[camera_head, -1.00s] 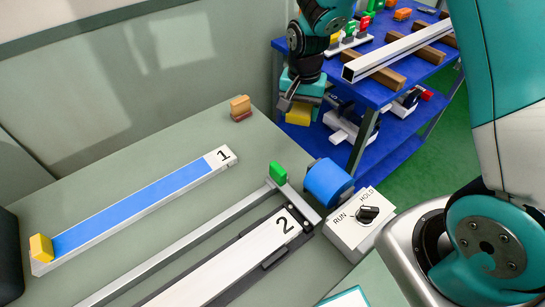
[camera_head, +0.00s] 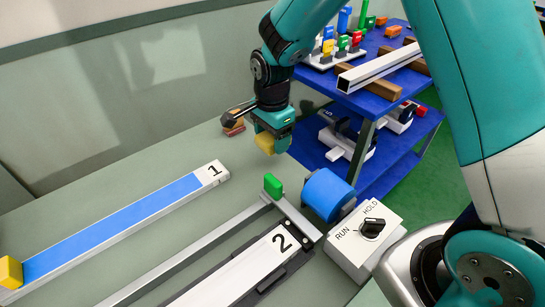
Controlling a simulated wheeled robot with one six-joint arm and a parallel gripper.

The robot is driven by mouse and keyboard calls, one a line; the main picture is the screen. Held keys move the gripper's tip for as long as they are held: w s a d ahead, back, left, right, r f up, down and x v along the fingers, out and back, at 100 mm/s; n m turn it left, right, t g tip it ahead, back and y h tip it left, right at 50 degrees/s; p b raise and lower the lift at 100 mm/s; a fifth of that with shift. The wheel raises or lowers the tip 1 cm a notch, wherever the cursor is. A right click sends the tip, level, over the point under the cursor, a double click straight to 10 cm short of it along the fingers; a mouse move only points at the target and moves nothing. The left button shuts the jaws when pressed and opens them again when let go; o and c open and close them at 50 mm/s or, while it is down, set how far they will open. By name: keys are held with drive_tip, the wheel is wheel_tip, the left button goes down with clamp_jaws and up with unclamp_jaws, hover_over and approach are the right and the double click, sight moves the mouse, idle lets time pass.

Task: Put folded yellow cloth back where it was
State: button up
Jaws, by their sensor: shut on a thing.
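My gripper (camera_head: 269,132) is shut on the folded yellow cloth (camera_head: 265,144), which shows as a small yellow block shape under the jaws. The gripper and cloth hang near the far right edge of the grey-green bench (camera_head: 140,160), close to a small orange-brown block (camera_head: 232,122). I cannot tell how high the cloth is above the bench.
Rail 1 (camera_head: 130,225) has a blue strip and a yellow block (camera_head: 10,272) at its left end. Rail 2 (camera_head: 235,270), a green block (camera_head: 272,185), a blue cylinder (camera_head: 327,194) and the RUN/HOLD switch box (camera_head: 365,238) stand nearer. A blue cart (camera_head: 385,105) stands behind at right.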

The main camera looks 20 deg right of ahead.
sight(272, 164)
wheel_tip(272, 164, down, 7)
drive_tip(key=shift+r, duration=0.2)
idle(0.3)
drive_tip(key=o, duration=1)
drive_tip(key=shift+f, duration=0.1)
wheel_tip(272, 164, up, 12)
drive_tip(key=shift+f, duration=0.15)
drive_tip(key=shift+s+a+r+n, duration=0.1)
drive_tip(key=shift+s+r+n, duration=0.25)
drive_tip(key=shift+r, duration=0.2)
drive_tip(key=shift+s+a+r+n, duration=0.1)
drive_tip(key=shift+s+r+n, duration=0.25)
drive_tip(key=shift+r, duration=0.2)
drive_tip(key=s+a+r+n+y, duration=0.1)
drive_tip(key=s+r+n, duration=0.2)
drive_tip(key=s+n, duration=0.3)
drive_tip(key=s+a+r+n+y, duration=0.1)
drive_tip(key=s+r+n, duration=0.2)
drive_tip(key=s+n, duration=0.4)
drive_tip(key=s+a+r+n+y, duration=0.1)
drive_tip(key=s+r+n+y, duration=0.1)
drive_tip(key=s+n, duration=0.5)
drive_tip(key=shift+s+a+r, duration=0.2)
drive_tip(key=shift+s+r, duration=0.2)
drive_tip(key=shift+s, duration=0.4)
drive_tip(key=shift+s+a+r, duration=0.2)
drive_tip(key=shift+s+r, duration=0.2)
drive_tip(key=shift+s, duration=0.4)
